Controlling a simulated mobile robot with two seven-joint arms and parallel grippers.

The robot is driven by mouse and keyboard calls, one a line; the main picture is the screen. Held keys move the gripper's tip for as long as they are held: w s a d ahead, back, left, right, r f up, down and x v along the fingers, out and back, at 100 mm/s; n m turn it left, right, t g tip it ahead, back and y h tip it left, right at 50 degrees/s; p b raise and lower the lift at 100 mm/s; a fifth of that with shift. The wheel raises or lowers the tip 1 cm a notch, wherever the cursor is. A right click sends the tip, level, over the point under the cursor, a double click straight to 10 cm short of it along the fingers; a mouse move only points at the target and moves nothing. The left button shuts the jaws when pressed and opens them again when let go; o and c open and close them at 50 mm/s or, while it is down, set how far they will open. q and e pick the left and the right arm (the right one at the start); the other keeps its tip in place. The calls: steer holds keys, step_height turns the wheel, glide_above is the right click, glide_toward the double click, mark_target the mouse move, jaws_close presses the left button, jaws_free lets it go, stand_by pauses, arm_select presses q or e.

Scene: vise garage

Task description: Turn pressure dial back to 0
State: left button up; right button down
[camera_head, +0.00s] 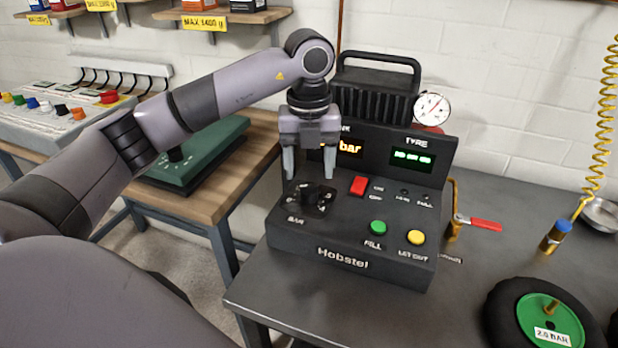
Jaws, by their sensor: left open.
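The pressure dial is a black knob (309,193) on the sloped left part of the dark Hobstel console (345,265), with BAR printed below it. Its pointer setting is too small to read. My left gripper (314,176) points down just above and around the dial, its two fingers open on either side. I cannot tell whether the fingers touch the knob. An orange display (350,149) is partly hidden behind the gripper; a green display (412,158) shows at its right. My right gripper is not in view.
The console has a red switch (359,186), a green button (377,228) and a yellow button (417,237). A round gauge (432,108) stands behind. A red-handled valve (480,223) and a wheel (545,318) are at the right. A wooden bench (200,200) with a green box is at the left.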

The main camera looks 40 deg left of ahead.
arm_select(q)
steer(key=shift+r, duration=1.5)
